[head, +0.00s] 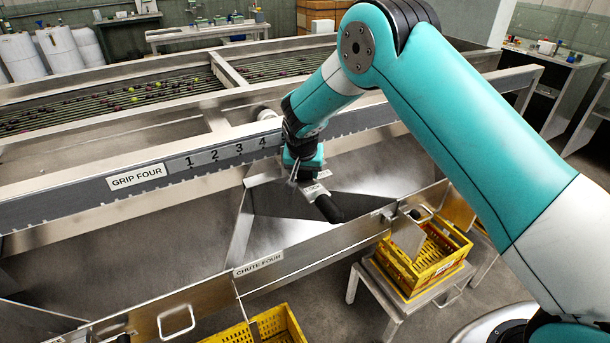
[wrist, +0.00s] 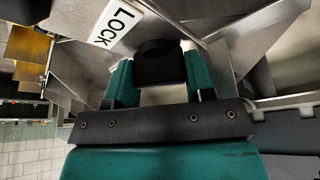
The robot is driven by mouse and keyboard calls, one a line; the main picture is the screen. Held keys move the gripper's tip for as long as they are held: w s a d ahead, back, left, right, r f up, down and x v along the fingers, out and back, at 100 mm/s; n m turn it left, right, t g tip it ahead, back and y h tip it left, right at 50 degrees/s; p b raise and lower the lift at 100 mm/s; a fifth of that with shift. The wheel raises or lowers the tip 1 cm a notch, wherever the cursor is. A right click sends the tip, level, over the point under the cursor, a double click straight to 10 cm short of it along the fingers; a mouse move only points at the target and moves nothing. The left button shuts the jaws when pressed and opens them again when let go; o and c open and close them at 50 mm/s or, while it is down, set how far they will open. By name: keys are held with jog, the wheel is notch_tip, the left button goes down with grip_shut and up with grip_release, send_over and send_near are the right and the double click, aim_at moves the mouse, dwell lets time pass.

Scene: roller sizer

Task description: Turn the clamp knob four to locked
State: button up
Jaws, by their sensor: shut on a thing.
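The black clamp knob (wrist: 158,63) sits between the two teal fingers of my gripper (wrist: 160,85) in the wrist view. A white LOCK label (wrist: 117,24) is just to the left of the knob there. In the head view my gripper (head: 300,172) is at the grip four rail, below the number 4 on its scale. The knob is mostly hidden by my gripper in that view. A black rounded handle (head: 328,208) sticks out just below my gripper; I cannot tell whether it belongs to the knob.
The rail carries a GRIP FOUR label (head: 136,177) and a number scale. A CHUTE FOUR label (head: 258,264) is on the steel chute below. A yellow crate (head: 440,265) stands on a stand at right, another (head: 268,328) at the bottom. Rollers with fruit (head: 110,100) lie behind.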

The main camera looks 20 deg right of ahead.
jog(key=m+b, duration=0.1)
jog(key=m, duration=0.1)
jog(key=m+g+h+b, duration=0.1)
jog(key=m, duration=0.1)
jog(key=shift+f+m+h, duration=0.1)
jog(key=shift+m+h, duration=0.2)
jog(key=shift+m+g+h+b, duration=0.3)
jog(key=shift+m+g+b, duration=0.3)
jog(key=shift+m, duration=1.2)
jog(key=o, duration=0.9)
jog(key=v, duration=1.7)
jog(key=shift+a+r, duration=0.1)
jog(key=shift+r, duration=0.25)
